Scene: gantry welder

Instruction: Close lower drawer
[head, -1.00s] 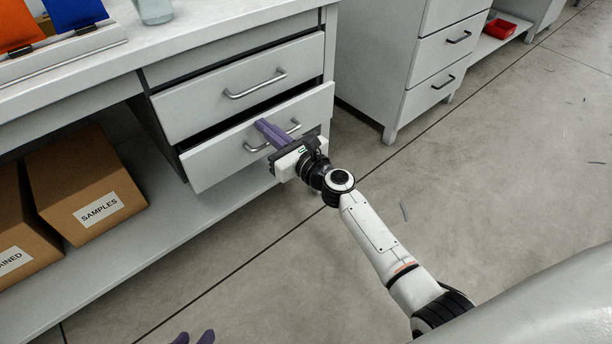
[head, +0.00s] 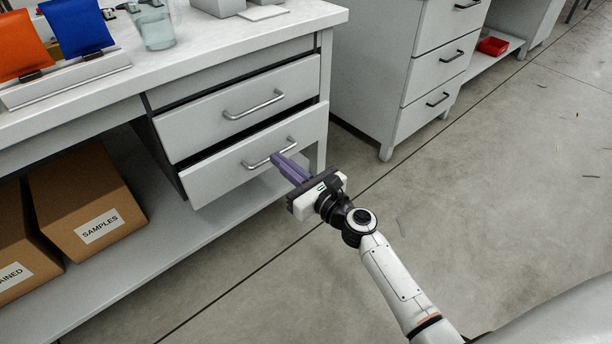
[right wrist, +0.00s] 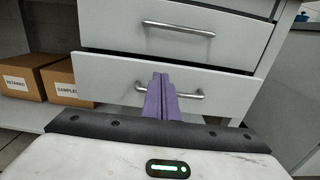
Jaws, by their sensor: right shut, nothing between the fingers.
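The lower drawer (head: 225,172) has a pale grey front and a metal bar handle (head: 258,164). It stands slightly out, with a dark gap above its front. It also shows in the right wrist view (right wrist: 115,80). My right gripper (head: 275,157) has purple fingers, shut and empty, pointing at the drawer front. The fingertips overlap the handle in the head view and cover its middle in the right wrist view (right wrist: 160,76). I cannot tell whether they touch it. My left gripper is not in view.
The upper drawer (head: 200,122) above also shows a dark gap along its top. An open shelf below holds cardboard boxes (head: 85,200). A second drawer cabinet (head: 420,70) stands to the right.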

